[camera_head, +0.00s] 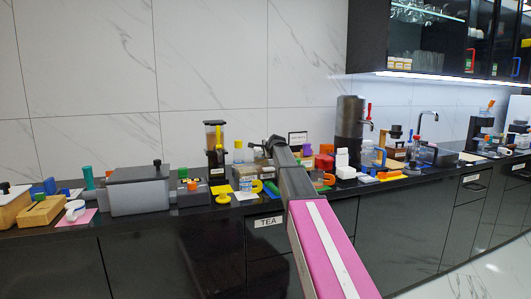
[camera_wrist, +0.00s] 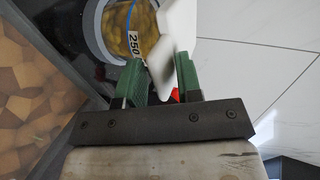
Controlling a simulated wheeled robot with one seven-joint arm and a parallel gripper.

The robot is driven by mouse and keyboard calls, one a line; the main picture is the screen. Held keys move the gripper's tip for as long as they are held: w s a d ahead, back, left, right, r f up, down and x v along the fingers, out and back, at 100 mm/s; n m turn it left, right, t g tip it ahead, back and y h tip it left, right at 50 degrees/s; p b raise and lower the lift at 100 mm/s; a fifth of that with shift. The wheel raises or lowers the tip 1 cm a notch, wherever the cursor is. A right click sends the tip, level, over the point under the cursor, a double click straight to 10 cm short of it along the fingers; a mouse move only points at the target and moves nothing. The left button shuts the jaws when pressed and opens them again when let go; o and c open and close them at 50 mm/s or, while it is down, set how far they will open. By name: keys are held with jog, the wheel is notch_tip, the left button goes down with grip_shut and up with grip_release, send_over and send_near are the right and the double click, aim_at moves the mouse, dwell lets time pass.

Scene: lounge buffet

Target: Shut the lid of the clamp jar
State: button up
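In the wrist view my gripper (camera_wrist: 160,72) has two green fingers standing apart with a gap between them. A white flat-faced piece (camera_wrist: 179,28) shows in and beyond this gap; I cannot tell if a finger touches it. Just beyond the left finger is a round grey-rimmed glass vessel (camera_wrist: 92,28) with yellow-brown contents and a "250" label, possibly the clamp jar. Its lid and clamp cannot be made out. In the head view a small clear jar (camera_head: 245,184) stands on the counter left of my arm. My fingers are hidden there behind the arm.
In the head view the counter is crowded: a grey box (camera_head: 138,194), a tall dark dispenser (camera_head: 215,150), a dark urn (camera_head: 349,130). Wall tiles stand behind.

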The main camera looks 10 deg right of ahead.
jog(key=shift+w, duration=0.15)
jog(key=v, duration=1.1)
jog(key=shift+f, duration=0.1)
